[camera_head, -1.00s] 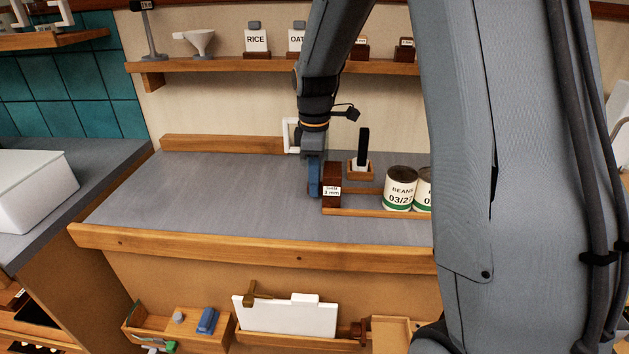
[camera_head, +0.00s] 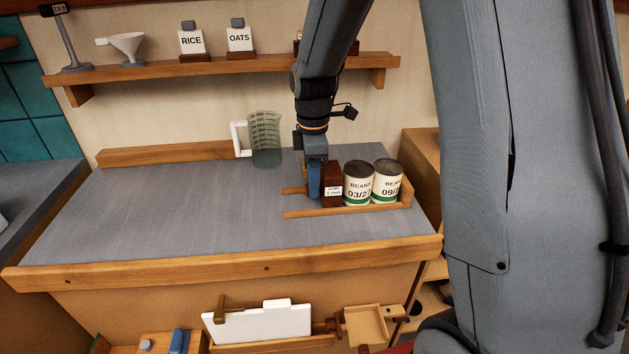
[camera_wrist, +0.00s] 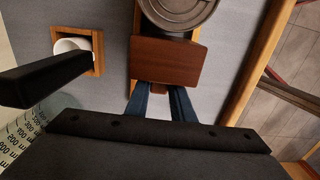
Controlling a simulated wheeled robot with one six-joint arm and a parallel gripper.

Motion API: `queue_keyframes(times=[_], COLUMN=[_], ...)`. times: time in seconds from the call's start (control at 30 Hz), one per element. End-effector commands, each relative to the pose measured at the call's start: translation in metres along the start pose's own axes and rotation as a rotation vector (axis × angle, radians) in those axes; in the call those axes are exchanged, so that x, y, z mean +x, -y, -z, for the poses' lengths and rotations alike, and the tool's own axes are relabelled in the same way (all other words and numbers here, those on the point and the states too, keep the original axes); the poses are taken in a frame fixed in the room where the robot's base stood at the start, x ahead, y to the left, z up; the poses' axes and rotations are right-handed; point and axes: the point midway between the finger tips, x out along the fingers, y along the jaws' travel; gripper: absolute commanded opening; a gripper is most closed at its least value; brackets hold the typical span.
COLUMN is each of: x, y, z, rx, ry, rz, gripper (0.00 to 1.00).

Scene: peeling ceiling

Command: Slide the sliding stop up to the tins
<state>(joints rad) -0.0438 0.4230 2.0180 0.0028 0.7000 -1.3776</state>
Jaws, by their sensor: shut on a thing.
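The sliding stop (camera_head: 332,187) is a dark brown block with a white label, in a wooden track (camera_head: 300,213) on the counter. Two white-and-green bean tins, a left tin (camera_head: 358,185) and a right tin (camera_head: 387,183), stand side by side in the track's right end. My gripper (camera_head: 314,182) is at the stop's left side. In the wrist view, its blue fingers (camera_wrist: 163,105) are shut on a small brown part of the stop (camera_wrist: 167,60). The stop is right beside the left tin; a tin lid (camera_wrist: 178,10) overlaps its edge there. I cannot tell whether they touch.
A measuring jug (camera_head: 265,140) stands at the counter's back. The grey counter (camera_head: 170,205) is clear on the left. A shelf (camera_head: 230,68) runs above.

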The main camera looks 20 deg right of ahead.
Motion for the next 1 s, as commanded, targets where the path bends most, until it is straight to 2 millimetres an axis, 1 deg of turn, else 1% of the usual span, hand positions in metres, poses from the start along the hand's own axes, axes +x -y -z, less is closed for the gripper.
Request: queue_keyframes(times=[0.07,0.1,0.2,0.47,0.57,0.67,0.9,1.0], x=[-0.001,-0.001,-0.001,-0.001,-0.005,-0.017,-0.056,-0.068], y=[-0.001,-0.001,-0.001,0.0,-0.001,-0.002,-0.002,-0.002], z=[-0.004,-0.004,-0.004,-0.002,-0.001,-0.002,-0.002,-0.002], rx=[0.0,0.001,0.001,-0.001,-0.001,0.0,0.001,0.001], ry=[0.003,0.004,0.003,0.002,0.002,0.001,0.002,0.002], rz=[-0.002,-0.002,-0.001,-0.001,-0.002,-0.004,-0.005,-0.004], gripper=[0.0,0.27,0.41,0.41,0.41,0.41,0.41,0.41])
